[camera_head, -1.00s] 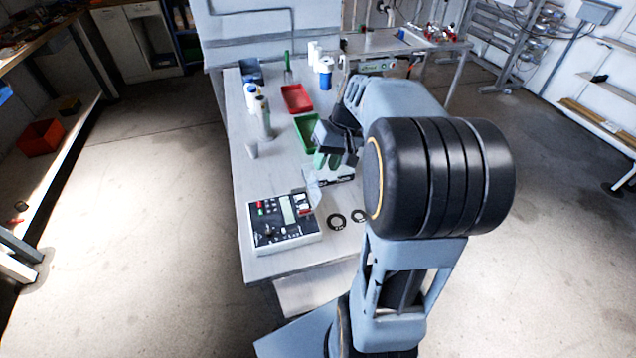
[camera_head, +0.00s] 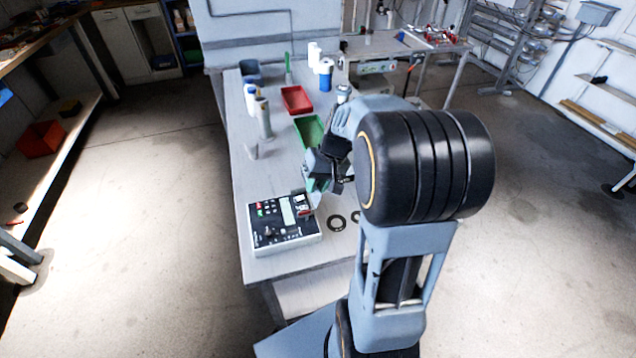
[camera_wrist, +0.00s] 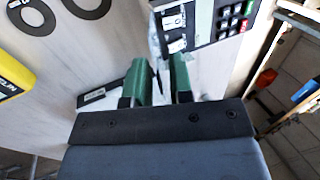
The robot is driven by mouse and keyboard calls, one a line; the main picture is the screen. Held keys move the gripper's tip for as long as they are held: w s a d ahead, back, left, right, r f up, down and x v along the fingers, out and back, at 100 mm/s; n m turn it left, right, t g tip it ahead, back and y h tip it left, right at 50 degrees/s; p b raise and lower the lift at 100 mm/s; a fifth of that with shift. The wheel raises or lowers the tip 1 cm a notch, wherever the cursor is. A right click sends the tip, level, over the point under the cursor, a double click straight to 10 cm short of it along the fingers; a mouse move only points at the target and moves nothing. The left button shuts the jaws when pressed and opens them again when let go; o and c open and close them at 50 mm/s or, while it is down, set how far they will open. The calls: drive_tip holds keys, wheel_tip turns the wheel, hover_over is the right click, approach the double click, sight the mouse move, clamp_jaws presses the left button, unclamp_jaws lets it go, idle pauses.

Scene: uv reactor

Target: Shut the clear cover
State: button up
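The control box (camera_head: 285,222), white with a dark panel, sits at the near end of the bench. It also shows at the top of the wrist view (camera_wrist: 205,22), with its keypad and switches. The clear cover (camera_wrist: 157,48) seems to stand up at the box's edge as a thin, pale, see-through strip; its exact outline is hard to tell. My gripper (camera_wrist: 160,78) has two green fingers with a gap between them. The cover's edge appears in line with that gap; I cannot tell whether they touch. In the head view my gripper (camera_head: 318,183) is just beyond the box's right far corner.
A green tray (camera_head: 309,128), a red tray (camera_head: 297,99) and several bottles stand farther back. A yellow device (camera_wrist: 12,77) shows at the wrist view's left edge. The bench left of the bottles is narrow.

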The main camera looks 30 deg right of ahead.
clamp_jaws()
